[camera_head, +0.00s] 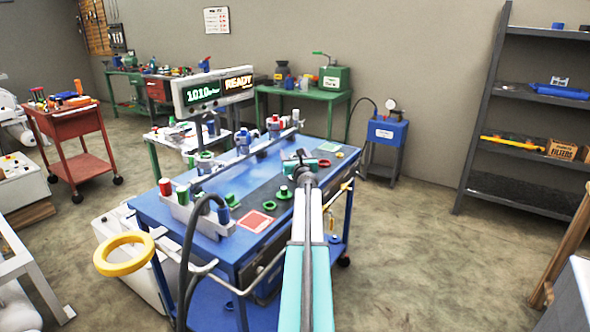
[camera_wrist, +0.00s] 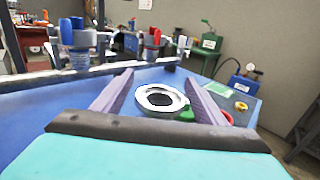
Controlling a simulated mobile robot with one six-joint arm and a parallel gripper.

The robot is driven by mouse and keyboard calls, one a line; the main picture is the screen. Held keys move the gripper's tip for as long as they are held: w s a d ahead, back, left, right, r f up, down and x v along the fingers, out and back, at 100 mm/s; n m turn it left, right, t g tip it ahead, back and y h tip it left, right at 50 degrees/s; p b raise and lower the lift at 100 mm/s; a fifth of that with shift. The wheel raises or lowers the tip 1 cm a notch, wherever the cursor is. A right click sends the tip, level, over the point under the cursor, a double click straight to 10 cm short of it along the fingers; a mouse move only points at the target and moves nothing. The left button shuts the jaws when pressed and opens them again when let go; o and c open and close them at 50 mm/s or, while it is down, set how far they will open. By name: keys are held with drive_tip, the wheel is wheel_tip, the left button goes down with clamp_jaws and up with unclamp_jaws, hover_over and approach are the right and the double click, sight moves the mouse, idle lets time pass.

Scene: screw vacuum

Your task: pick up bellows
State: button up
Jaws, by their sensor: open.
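In the wrist view, a silver ring-shaped piece with a dark hole (camera_wrist: 161,110) lies between the two fingers of my gripper (camera_wrist: 160,77). It may be the top flange of the bellows; its lower body does not show, so I cannot tell. The fingers are spread, one on each side of it, with no visible contact. In the head view my gripper (camera_head: 303,158) is over the far right part of the blue workbench (camera_head: 318,147), and my arm hides much of what is under it.
Small green parts (camera_head: 284,192) and a red square (camera_head: 254,221) lie on the bench. A rail with valves (camera_head: 243,141) runs along its back edge, under a READY display (camera_head: 213,90). A yellow ring (camera_head: 124,254) sticks out at the front left.

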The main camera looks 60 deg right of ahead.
drive_tip(key=shift+w, duration=0.1)
idle(0.5)
drive_tip(key=c, duration=1.3)
drive_tip(key=shift+r, duration=0.15)
wheel_tip(320, 180, up, 18)
drive_tip(key=p, duration=0.7)
drive_tip(key=shift+p, duration=0.3)
